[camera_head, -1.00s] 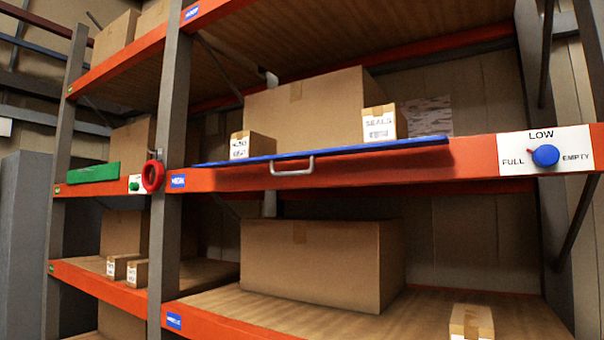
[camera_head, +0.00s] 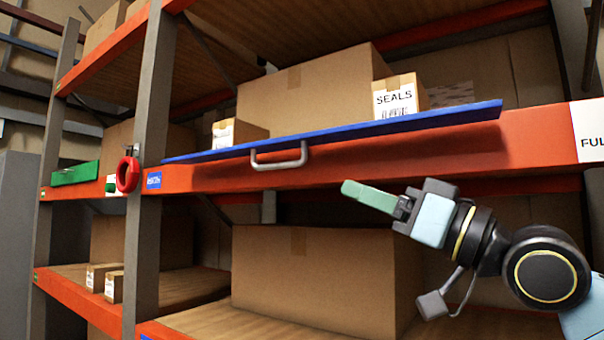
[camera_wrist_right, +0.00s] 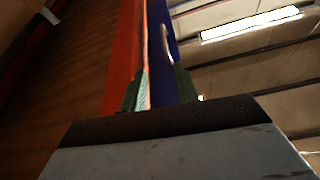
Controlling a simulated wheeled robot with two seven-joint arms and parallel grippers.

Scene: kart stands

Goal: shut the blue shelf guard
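The blue shelf guard (camera_head: 400,127) is a long thin blue panel along the front of the middle shelf, seen nearly edge-on and jutting out over the orange beam. Its grey bar handle (camera_head: 281,165) is on its front side. My right gripper (camera_head: 368,196) is below and to the right of the handle, apart from it, with green fingertips pointing left. In the right wrist view its fingers (camera_wrist_right: 160,88) stand apart with nothing held. The blue guard (camera_wrist_right: 162,65) and pale handle (camera_wrist_right: 166,42) show beyond them. My left gripper is out of view.
A SEALS box (camera_head: 398,97), a smaller box (camera_head: 237,133) and a large carton (camera_head: 305,95) stand on the shelf behind the guard. A red ring (camera_head: 128,174) hangs by the left upright (camera_head: 150,130). A green panel (camera_head: 76,173) is on the neighbouring bay.

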